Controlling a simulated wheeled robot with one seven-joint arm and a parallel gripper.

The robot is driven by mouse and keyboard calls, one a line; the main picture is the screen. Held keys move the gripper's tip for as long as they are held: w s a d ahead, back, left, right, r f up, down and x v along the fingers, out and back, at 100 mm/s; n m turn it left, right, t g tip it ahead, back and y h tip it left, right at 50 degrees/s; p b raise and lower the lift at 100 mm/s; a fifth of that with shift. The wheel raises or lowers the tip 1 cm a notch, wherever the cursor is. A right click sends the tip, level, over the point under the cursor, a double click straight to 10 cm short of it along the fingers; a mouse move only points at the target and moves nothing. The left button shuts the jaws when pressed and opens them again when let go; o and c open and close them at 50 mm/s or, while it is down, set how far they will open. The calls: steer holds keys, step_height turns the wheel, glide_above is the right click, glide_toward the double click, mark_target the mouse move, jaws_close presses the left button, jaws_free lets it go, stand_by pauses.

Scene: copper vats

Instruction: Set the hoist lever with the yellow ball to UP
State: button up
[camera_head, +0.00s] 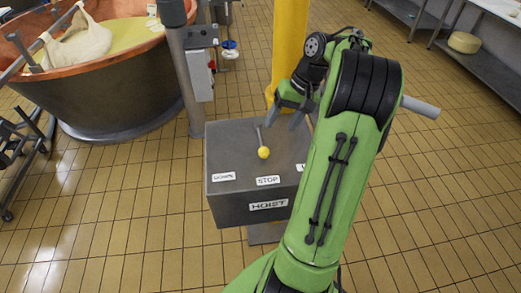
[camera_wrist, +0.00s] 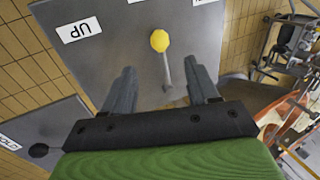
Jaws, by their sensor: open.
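The grey hoist box (camera_head: 235,150) stands at the centre of the head view, with a HOIST label on its front. Its thin metal lever ends in a yellow ball (camera_head: 264,152) and points toward the middle STOP label (camera_head: 268,180). The left label (camera_head: 223,177) appears to read LOWER; the right one is mostly hidden by my arm. In the wrist view the UP label (camera_wrist: 78,30) is upside down at upper left, and the yellow ball (camera_wrist: 159,41) is beyond the fingertips. My gripper (camera_head: 283,122) is open above the box's rear right, its fingers (camera_wrist: 162,80) either side of the lever stem, with no visible contact.
A yellow post (camera_head: 290,40) rises behind the box and a grey post (camera_head: 185,70) stands behind its left side. A copper vat (camera_head: 100,85) is at upper left. A second grey box with a black knob (camera_wrist: 38,150) shows in the wrist view. Tiled floor is open at left and right.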

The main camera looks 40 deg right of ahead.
mark_target(266, 150)
steer(key=b+x, duration=0.4)
steer(key=x, duration=0.8)
steer(key=shift+d+b, duration=0.1)
steer(key=shift+b, duration=0.2)
steer(key=shift+r, duration=0.1)
steer(key=shift+c, duration=0.2)
jaws_close()
